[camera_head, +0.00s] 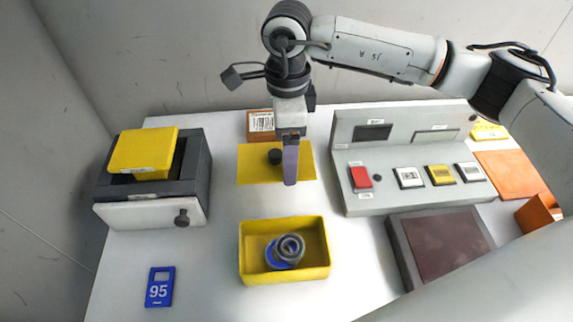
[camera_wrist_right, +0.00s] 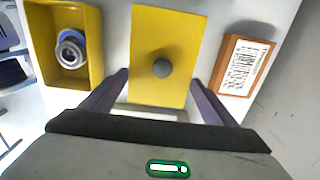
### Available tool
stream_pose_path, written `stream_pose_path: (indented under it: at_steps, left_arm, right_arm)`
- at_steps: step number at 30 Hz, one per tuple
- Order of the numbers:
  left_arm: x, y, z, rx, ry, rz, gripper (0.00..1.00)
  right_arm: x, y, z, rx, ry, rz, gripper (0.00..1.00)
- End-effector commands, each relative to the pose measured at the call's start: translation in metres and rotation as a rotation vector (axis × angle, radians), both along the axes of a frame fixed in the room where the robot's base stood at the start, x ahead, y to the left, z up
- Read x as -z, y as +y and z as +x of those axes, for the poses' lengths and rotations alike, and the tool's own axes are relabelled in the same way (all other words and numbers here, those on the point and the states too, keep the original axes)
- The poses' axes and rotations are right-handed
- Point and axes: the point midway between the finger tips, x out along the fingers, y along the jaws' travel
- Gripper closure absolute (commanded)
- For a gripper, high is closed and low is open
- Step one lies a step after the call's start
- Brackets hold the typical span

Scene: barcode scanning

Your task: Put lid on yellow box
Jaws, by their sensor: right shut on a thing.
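The yellow lid (camera_head: 252,165) is a flat plate with a dark round knob. It is behind the open yellow box (camera_head: 290,276) in the head view. The box holds a blue and grey coiled part (camera_head: 288,250). My right gripper (camera_head: 289,178) points down at the lid, and one finger hides part of it. In the right wrist view the lid (camera_wrist_right: 150,35) lies between the two fingers (camera_wrist_right: 160,80), which meet its opposite side edges, with the knob between them. The box (camera_wrist_right: 95,50) stands to the left there. My left gripper is not in view.
An orange box with a barcode label (camera_head: 260,122) stands behind the lid. A grey panel (camera_head: 345,195) with coloured cards is on the right. A grey unit (camera_head: 195,175) bearing another yellow container (camera_head: 140,152) stands left. A blue 95 tag (camera_head: 160,286) lies front left.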

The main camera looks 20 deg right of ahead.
Motion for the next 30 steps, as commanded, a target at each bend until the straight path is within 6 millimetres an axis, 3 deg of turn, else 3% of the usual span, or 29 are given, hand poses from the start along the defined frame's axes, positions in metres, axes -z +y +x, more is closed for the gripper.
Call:
stream_pose_path:
  at_steps: [6, 16, 30]
  left_arm:
    - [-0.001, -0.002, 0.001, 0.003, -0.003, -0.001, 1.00]
    - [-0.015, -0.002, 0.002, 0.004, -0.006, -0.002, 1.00]
    - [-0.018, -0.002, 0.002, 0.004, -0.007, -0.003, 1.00]
  right_arm:
    - [-0.032, 0.001, 0.000, -0.001, -0.002, 0.002, 0.41]
    - [-0.061, 0.001, 0.000, -0.001, 0.000, 0.001, 0.41]
    - [-0.066, 0.000, -0.002, -0.021, 0.001, 0.000, 0.41]
